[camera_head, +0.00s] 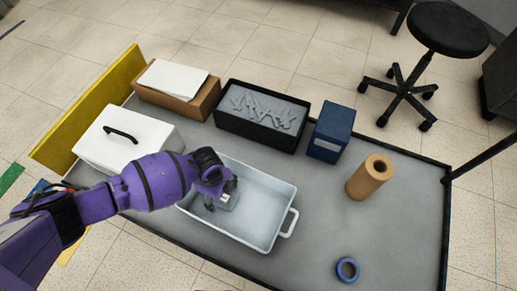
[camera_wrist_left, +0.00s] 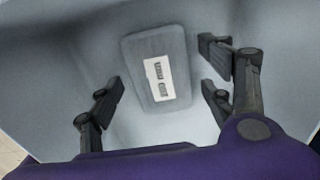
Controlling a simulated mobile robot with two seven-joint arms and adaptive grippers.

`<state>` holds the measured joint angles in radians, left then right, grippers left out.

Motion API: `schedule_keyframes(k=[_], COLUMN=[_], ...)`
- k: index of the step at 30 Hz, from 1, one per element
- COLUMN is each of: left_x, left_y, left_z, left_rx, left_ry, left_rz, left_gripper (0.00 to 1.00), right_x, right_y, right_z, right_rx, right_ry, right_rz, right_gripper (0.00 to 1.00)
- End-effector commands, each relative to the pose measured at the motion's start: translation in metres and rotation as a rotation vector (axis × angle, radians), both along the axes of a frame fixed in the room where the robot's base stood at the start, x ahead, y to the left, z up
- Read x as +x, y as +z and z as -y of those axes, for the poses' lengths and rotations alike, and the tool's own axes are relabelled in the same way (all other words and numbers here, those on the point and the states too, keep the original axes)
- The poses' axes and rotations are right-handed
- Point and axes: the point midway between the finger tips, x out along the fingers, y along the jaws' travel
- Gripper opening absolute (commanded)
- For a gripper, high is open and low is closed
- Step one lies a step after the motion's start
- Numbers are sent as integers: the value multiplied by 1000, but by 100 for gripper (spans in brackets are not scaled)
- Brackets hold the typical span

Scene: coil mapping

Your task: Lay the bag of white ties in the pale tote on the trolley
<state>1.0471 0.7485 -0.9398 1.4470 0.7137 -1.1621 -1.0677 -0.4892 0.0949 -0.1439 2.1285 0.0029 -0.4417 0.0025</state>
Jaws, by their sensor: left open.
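The pale tote (camera_head: 262,236) stands on the trolley (camera_head: 345,228), near its front edge. The bag of white ties (camera_head: 229,197) lies in the tote, toward its left end, partly hidden by my gripper in the head view. In the left wrist view the bag (camera_wrist_left: 142,55) is a grey, rounded rectangle with a white printed label, flat on the tote floor (camera_wrist_left: 200,132). My left gripper (camera_head: 221,196) reaches down into the tote over the bag. In the left wrist view its fingers (camera_wrist_left: 165,90) are spread on either side of the bag, with gaps between.
A white lidded box (camera_head: 105,152) stands left of the tote. A black bin of grey parts (camera_head: 240,130), a blue box (camera_head: 331,132) and a brown box with papers (camera_head: 160,100) stand behind. A brown roll (camera_head: 366,180) and a blue tape ring (camera_head: 347,270) are at right.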

Motion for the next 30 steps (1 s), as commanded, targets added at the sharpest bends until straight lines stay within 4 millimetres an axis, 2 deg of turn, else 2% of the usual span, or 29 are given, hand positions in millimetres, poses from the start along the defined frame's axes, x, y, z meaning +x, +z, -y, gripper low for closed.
schedule_keyframes(k=[5,8,21,25,30], left_x=[-1,-1,0,0,-1], left_y=[1,10,100,115,123], left_z=[-1,-1,0,-1,0], left_rx=[1,1,0,1,0], left_ry=[0,1,0,1,1], left_rz=[-2,0,3,0,-1], left_gripper=[73,73,73,73,73], right_x=[0,2,10,7,0], right_y=[1,6,46,51,52], right_z=[0,0,-1,-2,-2], right_rx=[0,0,1,4,6], right_ry=[0,0,-4,-14,-25], right_rz=[1,5,38,37,26], right_gripper=[40,40,40,40,40])
